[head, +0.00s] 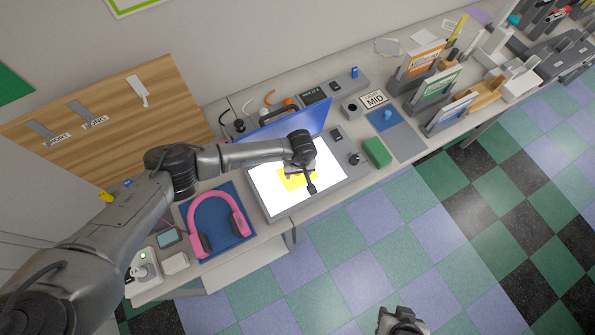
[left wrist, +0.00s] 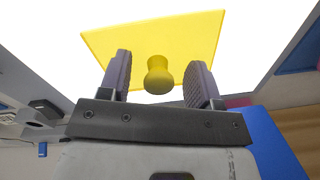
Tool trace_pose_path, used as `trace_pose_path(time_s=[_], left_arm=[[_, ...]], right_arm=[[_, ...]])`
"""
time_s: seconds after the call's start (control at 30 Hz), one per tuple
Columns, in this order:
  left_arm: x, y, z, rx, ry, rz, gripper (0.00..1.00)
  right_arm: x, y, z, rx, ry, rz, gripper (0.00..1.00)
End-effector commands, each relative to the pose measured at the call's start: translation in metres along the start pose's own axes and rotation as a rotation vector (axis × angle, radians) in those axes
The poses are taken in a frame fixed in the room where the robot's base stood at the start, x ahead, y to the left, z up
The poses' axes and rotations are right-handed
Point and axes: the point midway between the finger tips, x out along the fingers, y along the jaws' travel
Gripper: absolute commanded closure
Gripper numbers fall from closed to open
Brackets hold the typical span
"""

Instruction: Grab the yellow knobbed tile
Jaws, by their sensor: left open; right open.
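The yellow knobbed tile (left wrist: 200,35) lies on the bright white glass of the copier (head: 262,186). In the head view the tile (head: 286,184) is partly hidden by my left gripper (head: 300,174). In the left wrist view my left gripper (left wrist: 160,72) is open, with one finger on each side of the tile's round yellow knob (left wrist: 158,74). A gap shows between the knob and each finger. My right gripper (head: 400,322) is at the bottom edge over the floor, far from the tile; its fingers are hardly visible.
The copier's blue lid (head: 318,116) stands raised behind the glass. A pink headset (head: 205,196) on a blue mat lies to the left. A green block (head: 377,152) and a blue-grey mat (head: 404,142) lie to the right. Upright card holders (head: 440,85) stand further right.

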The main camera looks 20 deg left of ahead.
Motion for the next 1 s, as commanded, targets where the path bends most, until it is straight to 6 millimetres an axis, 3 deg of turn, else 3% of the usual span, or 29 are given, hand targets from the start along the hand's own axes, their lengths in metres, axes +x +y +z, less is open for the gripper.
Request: trace_pose_path(time_s=[0.17, 0.7, 1.0], left_arm=[[-0.0001, 0.0001, -0.0003, 0.000, 0.000, 0.001, 0.43], [-0.0005, 0.0000, -0.0005, -0.001, 0.001, 0.001, 0.95], [-0.0016, 0.0001, -0.0009, -0.001, 0.001, 0.001, 0.97]], right_arm=[[0.0004, 0.0001, 0.0002, 0.000, 0.000, 0.000, 0.57], [0.0006, 0.0029, 0.0009, -0.010, -0.002, 0.008, 0.57], [0.0014, 0.0022, 0.0010, -0.007, -0.002, 0.006, 0.57]])
